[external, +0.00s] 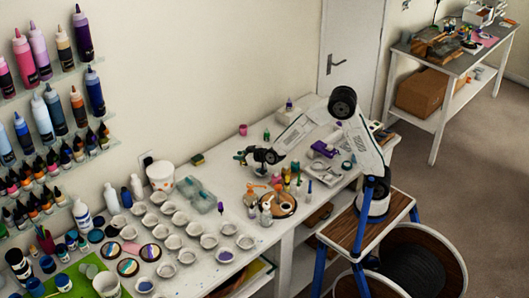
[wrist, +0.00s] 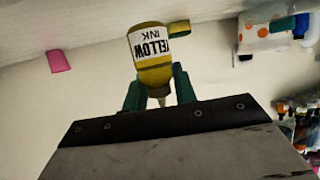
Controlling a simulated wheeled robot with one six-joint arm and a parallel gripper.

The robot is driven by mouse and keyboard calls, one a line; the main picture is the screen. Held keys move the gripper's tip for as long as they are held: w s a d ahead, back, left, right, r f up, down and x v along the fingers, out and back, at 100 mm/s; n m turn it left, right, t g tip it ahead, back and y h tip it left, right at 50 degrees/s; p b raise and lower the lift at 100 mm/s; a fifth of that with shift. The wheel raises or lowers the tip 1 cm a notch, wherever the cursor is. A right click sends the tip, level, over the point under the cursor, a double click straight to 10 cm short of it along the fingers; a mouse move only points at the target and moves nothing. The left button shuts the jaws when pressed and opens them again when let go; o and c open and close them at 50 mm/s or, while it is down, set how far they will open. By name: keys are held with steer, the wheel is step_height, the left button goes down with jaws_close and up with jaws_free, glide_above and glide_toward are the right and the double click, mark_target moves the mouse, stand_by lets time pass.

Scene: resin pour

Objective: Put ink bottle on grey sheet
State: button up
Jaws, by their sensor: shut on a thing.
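The ink bottle (wrist: 150,62) is yellow with a white label reading "YELLOW INK". In the wrist view it appears upside down, as does the room around it. My gripper (wrist: 159,92) has green fingers shut on the bottle's narrow neck, and the bottle's body extends beyond the fingertips. In the external view my gripper (external: 242,157) is over the back middle of the white worktable; the bottle is too small to make out there. I cannot pick out the grey sheet with certainty in either view.
Bottles on a round wooden tray (external: 287,211) stand near the front edge. A pink cup (external: 243,130) and a sponge (external: 198,159) lie along the wall.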

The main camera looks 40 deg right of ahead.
steer(key=shift+s, duration=0.2)
steer(key=s+a+r+m+h, duration=0.1)
steer(key=a+r, duration=0.2)
steer(key=a, duration=0.7)
steer(key=a+r+m+h, duration=0.1)
steer(key=a+r, duration=0.2)
steer(key=a, duration=0.7)
steer(key=s+a+m+h, duration=0.2)
steer(key=s+a+h, duration=0.1)
steer(key=s+a, duration=1)
steer(key=f, duration=0.4)
steer(key=a+f, duration=0.1)
steer(key=f, duration=0.1)
steer(key=shift+f, duration=2.4)
steer(key=shift+f, duration=0.15)
steer(key=o, duration=1)
steer(key=shift+c, duration=0.2)
